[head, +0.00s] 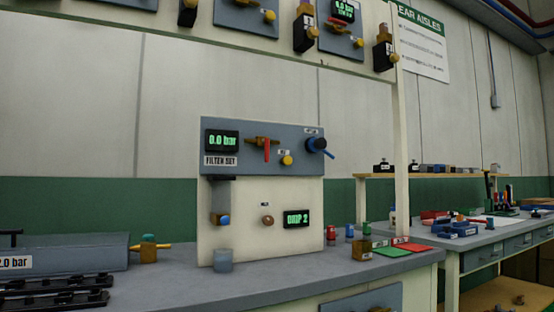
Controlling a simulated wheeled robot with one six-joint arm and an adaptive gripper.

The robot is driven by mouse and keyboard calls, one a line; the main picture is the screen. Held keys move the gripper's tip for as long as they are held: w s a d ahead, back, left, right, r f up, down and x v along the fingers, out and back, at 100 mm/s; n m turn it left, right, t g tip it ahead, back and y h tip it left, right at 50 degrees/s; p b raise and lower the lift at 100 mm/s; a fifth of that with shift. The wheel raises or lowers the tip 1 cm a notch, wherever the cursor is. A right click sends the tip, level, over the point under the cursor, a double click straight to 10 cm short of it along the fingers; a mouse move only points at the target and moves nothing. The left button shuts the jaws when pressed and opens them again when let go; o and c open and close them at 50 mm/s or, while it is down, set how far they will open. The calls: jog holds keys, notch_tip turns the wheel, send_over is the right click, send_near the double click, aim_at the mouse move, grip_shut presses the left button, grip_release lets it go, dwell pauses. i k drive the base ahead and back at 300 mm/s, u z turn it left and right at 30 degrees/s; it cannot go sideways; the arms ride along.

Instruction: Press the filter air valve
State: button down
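A grey panel (217,181) labelled FILTER SET stands upright on the bench, above a white lower board. Its green display (222,141) reads 0.0 bar. Beside the display is a brass valve (262,141) with a red lever pointing down. A yellow knob (287,160) under a small tag sits to its right. A dark blue handle (319,146) is at the panel's right edge, under another tag. The small tags are too blurred to read, so I cannot tell which part is named the air valve. My gripper is not in view.
The white board (240,240) has a blue-tipped fitting (221,219), a brown knob (267,221) and a DRIP 2 display (296,219). A grey cup (223,260) stands below. Small red, blue and green fittings stand right on the bench (180,285). A white post (401,150) rises there.

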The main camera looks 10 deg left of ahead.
aim_at(265, 141)
jog(key=u, duration=0.75)
jog(key=i, duration=0.7)
jog(key=z, duration=0.8)
